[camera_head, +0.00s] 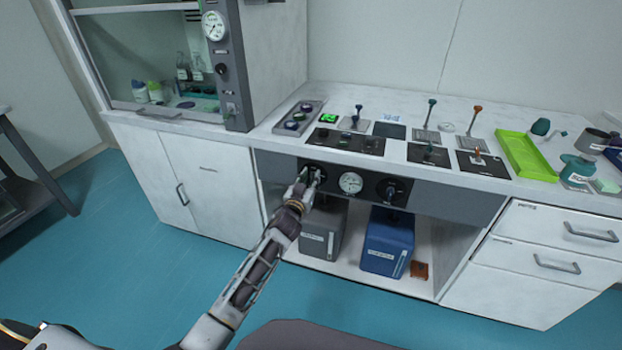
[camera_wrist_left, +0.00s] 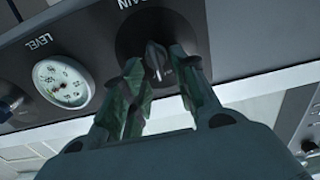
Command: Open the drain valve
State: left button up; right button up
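The drain valve is a dark knob (camera_wrist_left: 155,59) on a round black plate, under a label that reads upside down as "DRAIN" in the left wrist view. In the head view it is on the grey front panel (camera_head: 450,205), left of the gauge, and mostly hidden by my gripper. My left gripper (camera_head: 307,178) is at this knob. In the left wrist view its two fingers (camera_wrist_left: 158,60) are apart, one on each side of the knob. I cannot tell whether they touch it. My right gripper is not in view.
A level gauge (camera_head: 350,183) and another dark knob (camera_head: 390,190) sit to the right on the same panel. Below are a grey container (camera_head: 322,232) and a blue container (camera_head: 389,243). Above, the worktop carries several levers and a green tray (camera_head: 527,155).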

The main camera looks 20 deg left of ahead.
pick_arm(q)
jog(key=shift+w, duration=0.55)
grip_shut()
